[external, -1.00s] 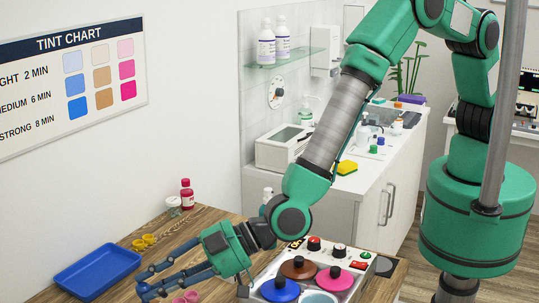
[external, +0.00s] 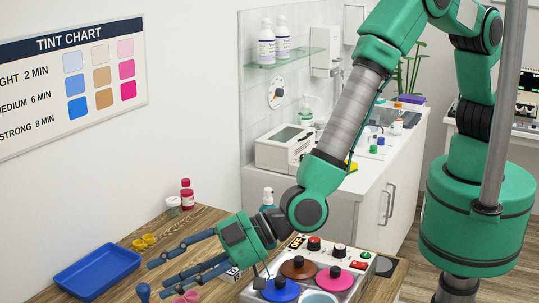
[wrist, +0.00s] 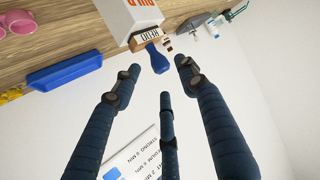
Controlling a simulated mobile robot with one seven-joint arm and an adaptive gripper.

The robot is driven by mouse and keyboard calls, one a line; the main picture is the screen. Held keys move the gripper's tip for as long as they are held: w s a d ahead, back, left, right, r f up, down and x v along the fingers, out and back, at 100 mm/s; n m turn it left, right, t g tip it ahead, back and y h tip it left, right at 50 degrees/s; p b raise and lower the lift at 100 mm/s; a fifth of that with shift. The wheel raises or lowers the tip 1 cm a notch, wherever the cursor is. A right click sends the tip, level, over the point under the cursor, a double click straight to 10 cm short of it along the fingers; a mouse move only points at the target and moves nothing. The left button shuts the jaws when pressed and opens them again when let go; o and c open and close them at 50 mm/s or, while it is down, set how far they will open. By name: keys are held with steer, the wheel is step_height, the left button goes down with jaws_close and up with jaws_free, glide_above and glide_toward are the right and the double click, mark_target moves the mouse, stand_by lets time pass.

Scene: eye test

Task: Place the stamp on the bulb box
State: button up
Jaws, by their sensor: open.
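The stamp (wrist: 158,58) has a blue handle and a wooden block labelled REDO in the wrist view. Its handle top (external: 143,291) shows at the bottom edge of the external view. The bulb box (wrist: 128,14) is white with orange lettering. The stamp's block meets the box's edge in the wrist picture; I cannot tell for sure whether it rests on top or stands behind. My gripper (external: 157,273) has its dark blue fingers spread and empty, above and beside the stamp handle. In the wrist view, my gripper (wrist: 158,75) shows a gap between its fingers and the handle.
A blue tray (external: 70,276), yellow cups (external: 145,241) and pink cups (external: 187,297) are on the wooden table. A red bottle (external: 187,195) stands by the wall. A heater with coloured pots (external: 300,268) is right of my gripper. The air above the tray is clear.

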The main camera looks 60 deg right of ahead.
steer(key=v, duration=0.8)
steer(key=shift+s+d, duration=0.2)
steer(key=shift+d, duration=0.1)
steer(key=shift+r, duration=0.15)
stand_by(0.7)
steer(key=w+d+r+m+h, duration=0.1)
steer(key=w+d+r, duration=0.45)
steer(key=d, duration=0.25)
steer(key=w+d+r+m+g, duration=0.1)
steer(key=w+d+r, duration=0.3)
steer(key=d+r, duration=0.35)
steer(key=w+d+r+m+h, duration=0.1)
steer(key=w+d+r, duration=0.45)
steer(key=d, duration=0.35)
steer(key=s+d+r+m+h, duration=0.1)
steer(key=d+r, duration=0.3)
steer(key=d, duration=0.7)
steer(key=s+d+r+m+h, duration=0.1)
steer(key=d+r, duration=0.3)
steer(key=d, duration=0.6)
steer(key=s+d+m+g+h, duration=0.1)
steer(key=s+d+m+h, duration=0.1)
steer(key=s+d, duration=0.9)
steer(key=s+d+m+g+h, duration=0.1)
steer(key=s+d+m+h, duration=0.2)
steer(key=s+d, duration=0.8)
steer(key=d+m, duration=0.1)
steer(key=d, duration=0.7)
steer(key=shift+s+d+r+g, duration=0.35)
steer(key=shift+g, duration=0.05)
